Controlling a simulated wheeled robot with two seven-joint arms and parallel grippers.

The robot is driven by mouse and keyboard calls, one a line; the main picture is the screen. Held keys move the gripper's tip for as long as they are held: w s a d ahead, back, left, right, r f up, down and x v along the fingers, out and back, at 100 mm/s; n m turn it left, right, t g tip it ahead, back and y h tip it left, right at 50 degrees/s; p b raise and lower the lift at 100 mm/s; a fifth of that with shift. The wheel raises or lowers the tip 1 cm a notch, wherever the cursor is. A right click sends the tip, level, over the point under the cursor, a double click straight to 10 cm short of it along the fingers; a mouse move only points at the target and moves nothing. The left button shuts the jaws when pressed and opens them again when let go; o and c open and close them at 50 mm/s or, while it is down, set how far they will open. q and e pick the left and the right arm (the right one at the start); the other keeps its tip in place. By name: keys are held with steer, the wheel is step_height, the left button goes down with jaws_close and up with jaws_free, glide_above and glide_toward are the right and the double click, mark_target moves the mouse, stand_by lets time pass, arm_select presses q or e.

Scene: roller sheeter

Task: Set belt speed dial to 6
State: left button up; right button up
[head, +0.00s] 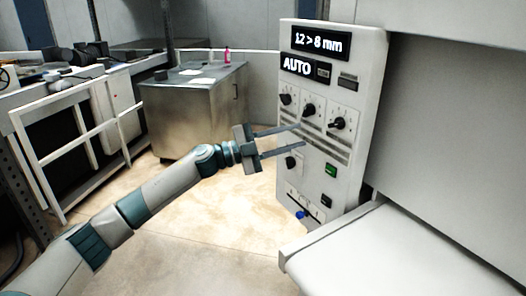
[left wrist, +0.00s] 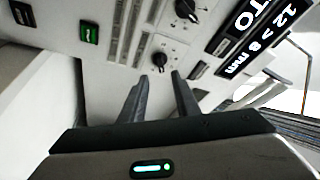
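The control panel (head: 352,60) carries a row of three black dials: a left dial (head: 286,98), a middle dial (head: 309,109) and a right dial (head: 338,123). Their labels are too small to read, so I cannot tell which is belt speed. My right gripper is out of view.
The panel's display (head: 320,43) reads "12 > 8 mm", above an "AUTO" sign (head: 297,66). A green button (head: 331,170) and a black button (head: 326,201) sit below the dials. A white machine bed (head: 400,250) juts out at lower right. A metal cabinet (head: 195,120) stands behind my arm.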

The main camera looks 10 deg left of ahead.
arm_select(q)
steer(key=b+v, duration=0.2)
steer(key=v, duration=0.6)
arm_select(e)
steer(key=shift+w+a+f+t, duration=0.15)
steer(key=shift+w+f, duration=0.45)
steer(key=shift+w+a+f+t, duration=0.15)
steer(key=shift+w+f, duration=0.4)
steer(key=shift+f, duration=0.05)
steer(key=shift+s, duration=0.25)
